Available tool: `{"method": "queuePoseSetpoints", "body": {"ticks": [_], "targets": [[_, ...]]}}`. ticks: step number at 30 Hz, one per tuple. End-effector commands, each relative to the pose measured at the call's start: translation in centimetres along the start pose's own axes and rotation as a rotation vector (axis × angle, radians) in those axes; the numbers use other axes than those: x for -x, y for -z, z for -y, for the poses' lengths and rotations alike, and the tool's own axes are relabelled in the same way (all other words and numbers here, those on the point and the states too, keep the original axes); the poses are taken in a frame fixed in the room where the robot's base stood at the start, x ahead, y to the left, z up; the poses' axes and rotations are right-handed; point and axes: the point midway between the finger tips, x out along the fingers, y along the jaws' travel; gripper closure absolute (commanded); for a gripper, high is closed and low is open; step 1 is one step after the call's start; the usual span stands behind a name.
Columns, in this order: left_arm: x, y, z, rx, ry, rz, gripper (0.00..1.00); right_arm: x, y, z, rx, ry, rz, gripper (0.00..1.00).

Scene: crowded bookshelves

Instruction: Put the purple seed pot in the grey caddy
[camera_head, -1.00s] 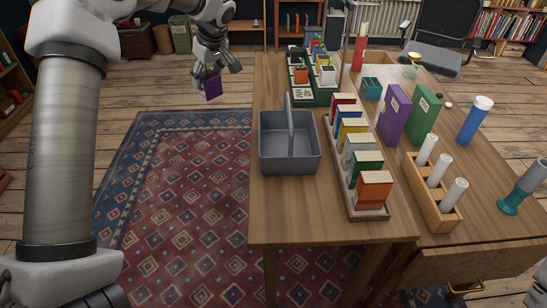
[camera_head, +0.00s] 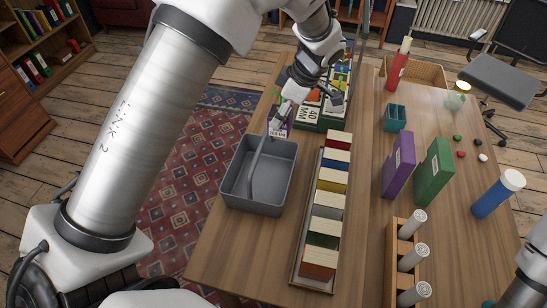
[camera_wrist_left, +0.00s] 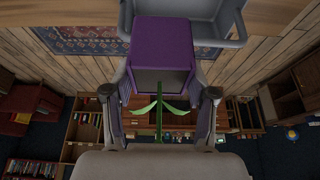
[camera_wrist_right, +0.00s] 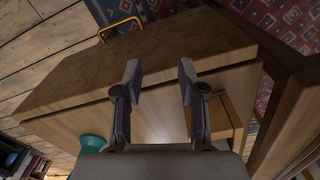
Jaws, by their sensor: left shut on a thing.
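The purple seed pot (camera_head: 279,124) with a green sprout is in my left gripper (camera_head: 290,106), near the back edge of the grey caddy (camera_head: 255,207) in the head view. The left wrist view shows the pot (camera_wrist_left: 163,42) between the fingers of that gripper (camera_wrist_left: 160,92), with part of the caddy (camera_wrist_left: 228,22) beyond it. The caddy is an open grey box with an upright handle across its middle, on the table's left side; it looks empty. My right gripper (camera_wrist_right: 160,72) is open and empty by a wooden edge in the right wrist view.
A long rack of coloured boxes (camera_head: 328,205) stands right of the caddy. A tray of seedling pots (camera_head: 337,105) is behind it. Bare tabletop lies in front of the caddy.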

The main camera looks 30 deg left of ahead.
Motion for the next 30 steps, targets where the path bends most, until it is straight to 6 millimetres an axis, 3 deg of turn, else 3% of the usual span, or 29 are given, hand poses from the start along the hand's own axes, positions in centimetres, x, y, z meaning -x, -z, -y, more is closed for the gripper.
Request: {"method": "queuePoseSetpoints", "body": {"ticks": [13,24,30], "targets": [[-9.7,-4.0,0.0,-0.004,0.003,0.0,0.85,2.1,0.0,0.0,-0.001,0.0,-0.001,0.6],[-14.8,-6.0,0.0,-0.004,0.001,0.0,0.85,3.3,0.0,0.0,-0.001,0.0,-0.001,0.6],[-15.2,-6.2,-0.1,-0.003,-0.002,0.001,0.85,3.2,0.0,0.0,-0.001,0.0,-0.001,0.6]]}}
